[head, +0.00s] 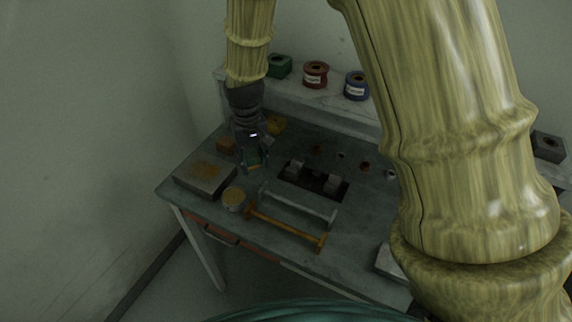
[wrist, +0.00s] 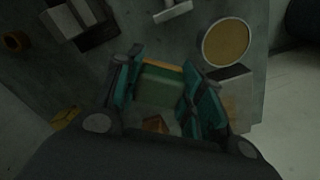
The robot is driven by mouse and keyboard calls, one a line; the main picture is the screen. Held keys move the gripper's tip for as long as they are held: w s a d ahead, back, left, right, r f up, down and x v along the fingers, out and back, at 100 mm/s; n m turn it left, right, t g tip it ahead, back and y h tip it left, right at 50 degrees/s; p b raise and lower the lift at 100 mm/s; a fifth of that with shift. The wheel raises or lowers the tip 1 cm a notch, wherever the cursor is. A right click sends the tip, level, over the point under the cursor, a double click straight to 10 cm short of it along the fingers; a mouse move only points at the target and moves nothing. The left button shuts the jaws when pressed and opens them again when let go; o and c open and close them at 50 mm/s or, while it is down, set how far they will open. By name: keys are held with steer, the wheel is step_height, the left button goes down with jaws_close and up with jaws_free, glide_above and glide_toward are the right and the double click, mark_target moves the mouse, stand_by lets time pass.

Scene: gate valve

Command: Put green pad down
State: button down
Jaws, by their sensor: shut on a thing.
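The green pad (wrist: 160,90), a small green block with an orange-yellow edge, is between the teal fingers of my gripper (wrist: 158,98) in the wrist view. My gripper is shut on it. In the head view my gripper (head: 256,168) points down over the left part of the workbench, and the pad is small and dark between the fingers. It appears to be above the bench top, but the exact gap cannot be told.
A flat grey box (head: 203,180) and a round tin (head: 233,199) stand left of a frame with an orange bar (head: 285,232). Orange (head: 225,145) and yellow (head: 277,125) blocks lie behind. A dark plate (head: 316,181) holds grey blocks. Spools (head: 315,74) stand on the back shelf.

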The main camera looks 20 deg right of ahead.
mark_target(258, 171)
steer(key=shift+w+d+r+m, duration=0.1)
steer(key=shift+d+r+m, duration=0.1)
steer(key=shift+d+m, duration=0.15)
steer(key=shift+w+r+m+p, duration=0.15)
steer(key=shift+m+p, duration=0.2)
steer(key=shift+m, duration=0.3)
steer(key=m, duration=0.1)
steer(key=m+p, duration=0.1)
steer(key=w+r+m, duration=0.1)
steer(key=m, duration=0.1)
steer(key=shift+d+r, duration=0.1)
steer(key=shift+d, duration=0.15)
steer(key=shift+w+d+f+m+p, duration=0.15)
steer(key=shift+w+f+m+p, duration=0.2)
steer(key=shift+f+m+p, duration=0.85)
steer(key=shift+w+d+f+m+p, duration=0.15)
steer(key=shift+w+f+m+p, duration=0.15)
steer(key=shift+f+m+p, duration=0.85)
steer(key=shift+w+d+f+m+p, duration=0.15)
steer(key=shift+w+f+m+p, duration=0.35)
steer(key=shift+f+m, duration=1.25)
steer(key=shift+s, duration=0.15)
steer(key=shift+s+a+f, duration=0.1)
steer(key=shift+s+f, duration=0.05)
steer(key=shift+f, duration=0.2)
